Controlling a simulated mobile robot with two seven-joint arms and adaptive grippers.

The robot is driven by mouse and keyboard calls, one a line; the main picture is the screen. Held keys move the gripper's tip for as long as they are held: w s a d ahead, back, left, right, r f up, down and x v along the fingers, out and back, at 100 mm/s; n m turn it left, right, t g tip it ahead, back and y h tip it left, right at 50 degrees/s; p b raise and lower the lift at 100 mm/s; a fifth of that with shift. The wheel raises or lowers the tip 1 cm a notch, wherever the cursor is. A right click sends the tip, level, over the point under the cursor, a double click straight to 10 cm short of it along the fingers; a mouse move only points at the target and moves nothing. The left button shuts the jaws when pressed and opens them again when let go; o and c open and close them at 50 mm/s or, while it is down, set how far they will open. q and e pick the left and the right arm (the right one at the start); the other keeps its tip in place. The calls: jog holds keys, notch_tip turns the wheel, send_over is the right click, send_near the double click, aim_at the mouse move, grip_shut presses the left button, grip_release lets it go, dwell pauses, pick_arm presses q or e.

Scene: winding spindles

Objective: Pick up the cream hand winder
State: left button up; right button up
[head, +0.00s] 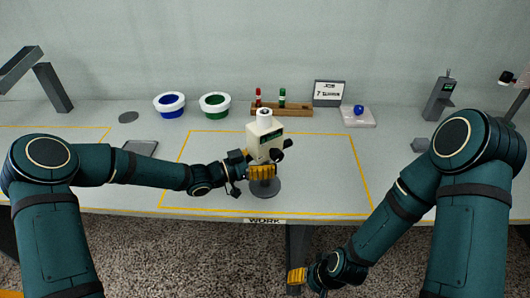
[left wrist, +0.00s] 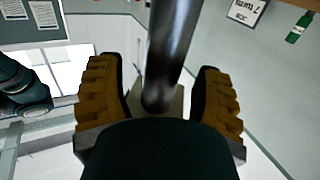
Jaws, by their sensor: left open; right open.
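The cream hand winder (head: 262,138) is a boxy cream body with a white ring on top and a dark knob at its right side. It stands upright above a dark round base (head: 265,188) inside the yellow outline on the table. My left gripper (head: 262,172) is open at the winder's lower part, its orange fingers partly hiding what is below the body. In the left wrist view, a dark shiny shaft (left wrist: 168,55) stands between the two spread fingers; whether they touch it I cannot tell. My right gripper (head: 297,276) is open and empty, low in front of the table edge.
A blue bowl (head: 170,112) and a green bowl (head: 215,113) stand behind left. A wooden rack (head: 300,111) holds red and green spools. A small sign (head: 329,92) and a pad with a blue ball (head: 359,123) are behind right. The outlined area's right side is clear.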

aim_at(266, 148)
pick_arm(q)
grip_shut()
jog(key=shift+d+r, duration=0.1)
notch_tip(266, 148, up, 10)
jog(key=shift+p, duration=1.2)
jog(key=shift+f+b, duration=2)
jog(key=shift+f, duration=2.4)
